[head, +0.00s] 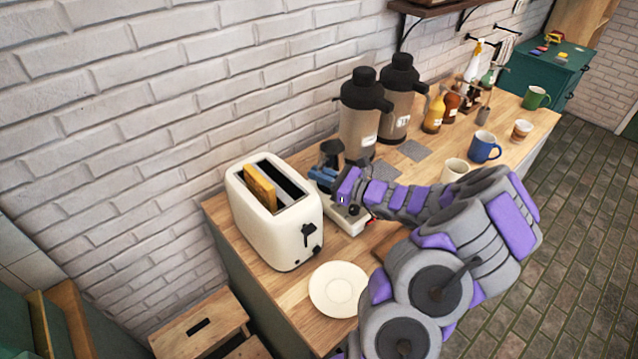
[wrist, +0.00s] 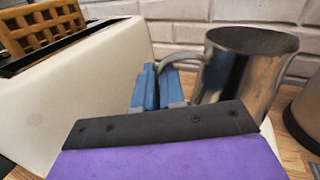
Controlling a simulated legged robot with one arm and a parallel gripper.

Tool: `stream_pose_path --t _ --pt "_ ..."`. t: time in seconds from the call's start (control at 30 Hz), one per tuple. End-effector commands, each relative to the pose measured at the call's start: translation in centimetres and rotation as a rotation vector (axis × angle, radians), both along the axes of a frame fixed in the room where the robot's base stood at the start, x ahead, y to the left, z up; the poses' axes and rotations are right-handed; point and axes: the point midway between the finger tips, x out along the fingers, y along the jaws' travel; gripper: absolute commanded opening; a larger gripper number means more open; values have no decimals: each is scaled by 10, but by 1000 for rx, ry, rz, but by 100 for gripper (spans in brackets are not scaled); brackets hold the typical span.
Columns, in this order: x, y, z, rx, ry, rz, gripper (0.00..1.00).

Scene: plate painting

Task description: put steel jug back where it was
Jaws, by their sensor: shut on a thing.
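The steel jug (wrist: 250,65) stands upright at the right of the wrist view, its handle toward my gripper. My gripper (wrist: 158,88) has blue fingers shut on the jug's handle. In the head view the jug (head: 331,151) is a dark shape just beyond my gripper (head: 322,177), between the toaster and the large dispensers. The jug's base is hidden, so I cannot tell whether it touches the counter.
A white toaster (head: 273,222) with a waffle-like slice is close on the left. A white plate (head: 338,289) lies in front. A white device (head: 346,219) sits below my wrist. Two dispensers (head: 362,118) stand behind, with mugs (head: 484,147) to the right.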

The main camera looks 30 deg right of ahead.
Motion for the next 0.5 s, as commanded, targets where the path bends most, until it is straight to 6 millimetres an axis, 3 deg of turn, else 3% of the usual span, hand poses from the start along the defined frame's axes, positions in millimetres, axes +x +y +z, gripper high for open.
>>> stream_pose_path --t 0.03,0.13,0.37,0.4,0.5 --pt "-1 -3 -13 0 3 -2 0" --pt "-1 -3 -26 0 3 -3 0" --pt "0 7 -25 -8 1 -1 0" --pt "0 8 -24 -8 1 -1 11" --pt "0 8 -24 -9 0 -1 21"
